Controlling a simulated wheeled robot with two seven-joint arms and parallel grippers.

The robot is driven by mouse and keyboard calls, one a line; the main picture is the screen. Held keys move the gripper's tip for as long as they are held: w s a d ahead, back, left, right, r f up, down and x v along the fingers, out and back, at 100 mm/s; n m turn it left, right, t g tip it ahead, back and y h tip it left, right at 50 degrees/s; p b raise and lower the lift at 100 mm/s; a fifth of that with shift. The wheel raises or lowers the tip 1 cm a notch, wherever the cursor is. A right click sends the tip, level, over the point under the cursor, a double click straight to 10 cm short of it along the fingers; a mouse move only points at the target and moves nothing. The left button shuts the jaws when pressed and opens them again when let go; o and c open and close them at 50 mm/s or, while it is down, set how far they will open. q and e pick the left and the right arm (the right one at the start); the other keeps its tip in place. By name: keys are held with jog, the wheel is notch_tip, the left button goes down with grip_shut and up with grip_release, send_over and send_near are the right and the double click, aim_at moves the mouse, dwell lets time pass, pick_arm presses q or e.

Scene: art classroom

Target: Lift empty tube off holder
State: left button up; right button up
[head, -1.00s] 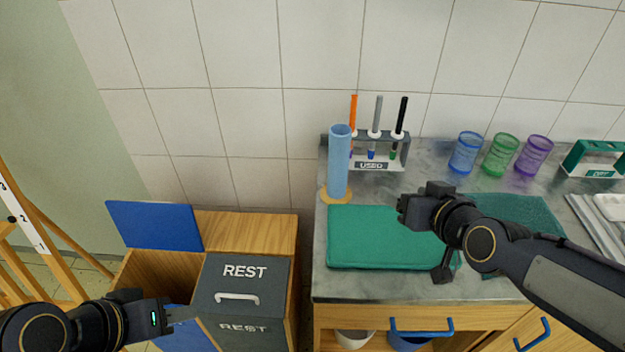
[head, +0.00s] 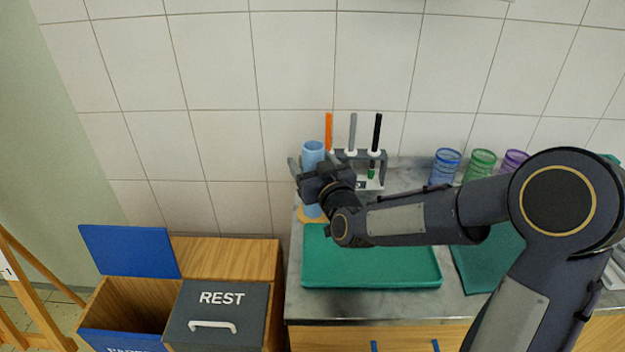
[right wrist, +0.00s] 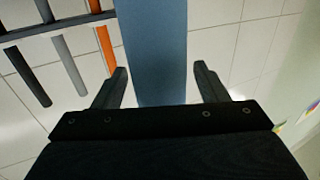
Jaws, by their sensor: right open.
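The empty tube (head: 313,152) is a tall light-blue cylinder standing upright at the back left of the counter. Its round tan holder (head: 308,219) shows at its foot, partly hidden. My right gripper (head: 308,166) is at the tube, its fingers on either side of it. In the right wrist view the tube (right wrist: 152,50) stands between the two open fingers of my right gripper (right wrist: 163,82), with a gap on each side. My right gripper and forearm hide the tube's middle in the head view. My left gripper is not in view.
A brush rack (head: 374,168) with orange, grey and black brushes stands close right of the tube. Blue (head: 445,166), green (head: 480,164) and purple cups stand further right. A REST bin (head: 215,305) and an open-lidded bin are at left.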

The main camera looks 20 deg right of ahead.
jog(key=shift+w+a, duration=0.1)
jog(key=shift+w, duration=0.5)
jog(key=c, duration=1.1)
jog(key=shift+o, duration=0.2)
jog(key=shift+r, duration=0.15)
notch_tip(320, 180, up, 18)
jog(key=p, duration=0.4)
jog(key=shift+p, duration=0.35)
